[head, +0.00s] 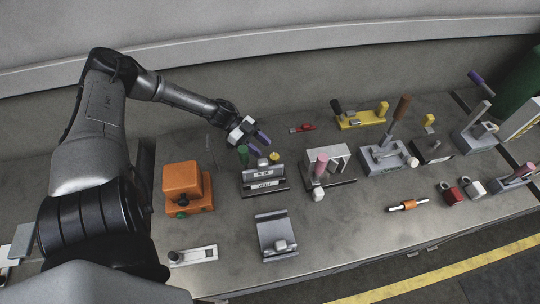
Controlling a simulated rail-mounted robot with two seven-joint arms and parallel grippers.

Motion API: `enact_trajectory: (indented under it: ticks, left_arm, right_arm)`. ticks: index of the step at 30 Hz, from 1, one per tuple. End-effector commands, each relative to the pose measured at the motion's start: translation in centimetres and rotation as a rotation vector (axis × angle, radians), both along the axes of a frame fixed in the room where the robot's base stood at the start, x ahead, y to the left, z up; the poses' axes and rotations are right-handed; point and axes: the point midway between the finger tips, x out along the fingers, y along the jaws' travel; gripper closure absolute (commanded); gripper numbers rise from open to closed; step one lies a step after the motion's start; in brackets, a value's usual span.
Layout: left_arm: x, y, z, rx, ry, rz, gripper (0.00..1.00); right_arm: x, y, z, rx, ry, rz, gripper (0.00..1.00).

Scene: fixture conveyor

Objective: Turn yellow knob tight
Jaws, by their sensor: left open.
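Several yellow parts show, and I cannot tell which one the task means. A small yellow knob (274,157) sits at the back of a grey fixture (262,184) with labelled plates, beside a green knob (243,151) and purple parts (262,138). A yellow block (383,107) stands on a yellow base, and another small yellow piece (430,119) is further right. My left gripper (247,138) is open, just above and left of the small yellow knob, close to the green and purple parts. I cannot tell whether it touches them. My right gripper is not in view.
An orange box fixture (184,184) stands left of the grey fixture. Grey lever fixtures (380,158), padlocks (452,192) and a red piece (302,128) are to the right. A grey holder (275,237) is in front. The bench has bare patches between fixtures.

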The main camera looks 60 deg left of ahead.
Motion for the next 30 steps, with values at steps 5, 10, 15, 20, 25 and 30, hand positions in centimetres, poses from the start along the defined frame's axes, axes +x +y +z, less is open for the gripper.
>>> enact_trajectory:
  ticks: [5, 10, 15, 20, 25, 30]
  left_arm:
    - [1.2, -2.0, -1.0, -0.002, -0.003, -0.001, 0.56]
    - [1.8, -3.0, -1.4, 0.000, -0.002, 0.001, 0.56]
    - [2.1, -3.4, -1.6, 0.001, -0.001, 0.001, 0.56]
    - [2.1, -3.4, -1.6, 0.001, -0.001, 0.001, 0.56]
    - [2.0, -3.4, -1.6, 0.001, -0.001, 0.001, 0.62]
    - [2.0, -3.4, -1.6, 0.001, -0.001, 0.001, 0.78]
  right_arm:
    - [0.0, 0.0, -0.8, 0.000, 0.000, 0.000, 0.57]
    - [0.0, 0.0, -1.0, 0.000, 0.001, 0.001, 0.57]
    - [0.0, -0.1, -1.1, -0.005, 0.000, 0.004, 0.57]
    - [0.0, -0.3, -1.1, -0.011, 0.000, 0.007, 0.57]
    - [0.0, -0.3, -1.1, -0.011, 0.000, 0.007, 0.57]
    - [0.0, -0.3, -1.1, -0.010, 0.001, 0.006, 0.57]
